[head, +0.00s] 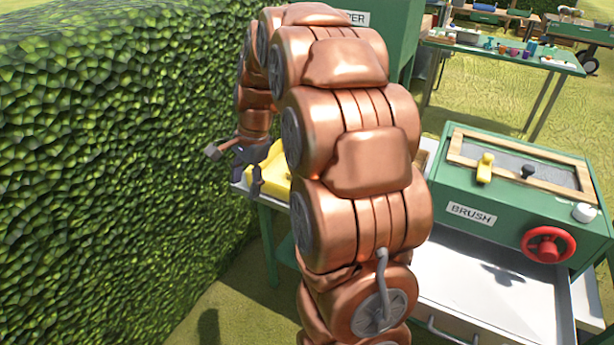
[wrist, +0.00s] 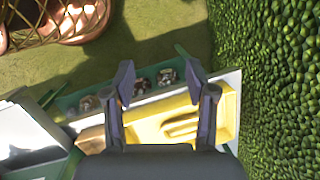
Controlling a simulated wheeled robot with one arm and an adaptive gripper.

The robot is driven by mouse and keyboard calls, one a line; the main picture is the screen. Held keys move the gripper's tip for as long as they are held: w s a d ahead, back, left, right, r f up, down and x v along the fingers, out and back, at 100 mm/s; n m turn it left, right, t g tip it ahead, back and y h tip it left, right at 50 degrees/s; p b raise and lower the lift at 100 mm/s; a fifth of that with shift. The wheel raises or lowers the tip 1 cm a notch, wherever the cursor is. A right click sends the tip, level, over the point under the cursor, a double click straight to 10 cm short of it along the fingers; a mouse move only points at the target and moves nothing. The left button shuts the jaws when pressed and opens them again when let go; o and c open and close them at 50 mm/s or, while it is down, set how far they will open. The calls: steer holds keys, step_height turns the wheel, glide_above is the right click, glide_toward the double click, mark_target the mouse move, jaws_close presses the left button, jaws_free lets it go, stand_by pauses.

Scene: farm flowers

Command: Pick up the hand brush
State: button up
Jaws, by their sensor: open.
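I cannot make out a hand brush for certain in either view. A green station labelled BRUSH (head: 472,215) stands at the right in the head view. Its pale open drawer (head: 480,290) shows no brush on its visible part. My gripper (head: 232,155) is at the far left end of the bench by the hedge, partly behind my arm. In the wrist view my gripper (wrist: 160,80) is open, with nothing between its fingers. It is over or beside a yellow tray (wrist: 222,112) with a fork-shaped recess; the height gap is unclear.
A tall hedge (head: 110,150) stands close to the gripper on the left. The BRUSH station has a red handwheel (head: 549,244) and a yellow lever (head: 485,168). A wicker basket (wrist: 50,22) shows in the wrist view. A cluttered table (head: 500,48) stands behind on grass.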

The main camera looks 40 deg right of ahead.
steer(key=w+d+f+m+t, duration=0.1)
steer(key=d+m, duration=0.4)
steer(key=d, duration=0.5)
steer(key=w+d+f+m+t, duration=0.1)
steer(key=w+d+f+m, duration=0.2)
steer(key=d, duration=0.7)
steer(key=w+d+f+m+t, duration=0.1)
steer(key=w+d+f+m, duration=0.2)
steer(key=d+f+m, duration=0.3)
steer(key=shift+d+f+m+h+b, duration=0.1)
steer(key=shift+d+m+h+b, duration=0.15)
steer(key=shift+d, duration=0.9)
steer(key=shift+d+f+m+h+b, duration=0.15)
steer(key=shift+d+m, duration=0.2)
steer(key=shift+d, duration=0.75)
steer(key=shift+d+f, duration=0.1)
steer(key=shift+d, duration=0.05)
steer(key=shift+a+p+x, duration=0.2)
steer(key=shift+p+x, duration=0.95)
steer(key=shift+x, duration=2.5)
steer(key=shift+w, duration=0.15)
jaws_close()
